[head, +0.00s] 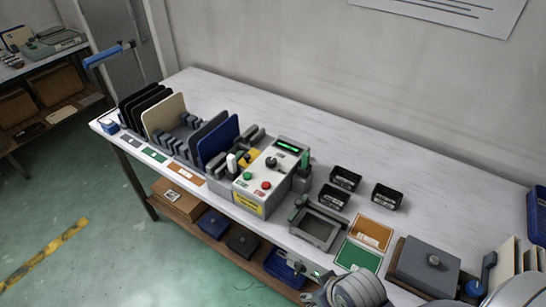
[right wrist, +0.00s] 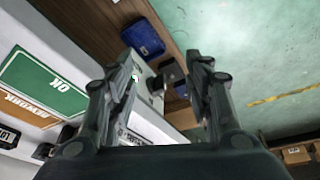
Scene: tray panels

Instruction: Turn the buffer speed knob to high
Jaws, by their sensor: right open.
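A small dark knob (right wrist: 171,72) stands out from a light panel at the table's front edge. The panel's lettering and the knob's pointer are too small to read. In the head view the knob (head: 299,268) shows at the front edge, close to my right gripper (head: 314,290), which is open and empty. My left gripper is out of view.
A grey control box (head: 258,181) with another black knob (head: 271,162) and green and red buttons stands mid-table. A grey frame fixture (head: 317,228), a green OK card (head: 357,255) and an orange card (head: 371,233) lie behind the panel. A blue bin (right wrist: 145,37) is on the lower shelf.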

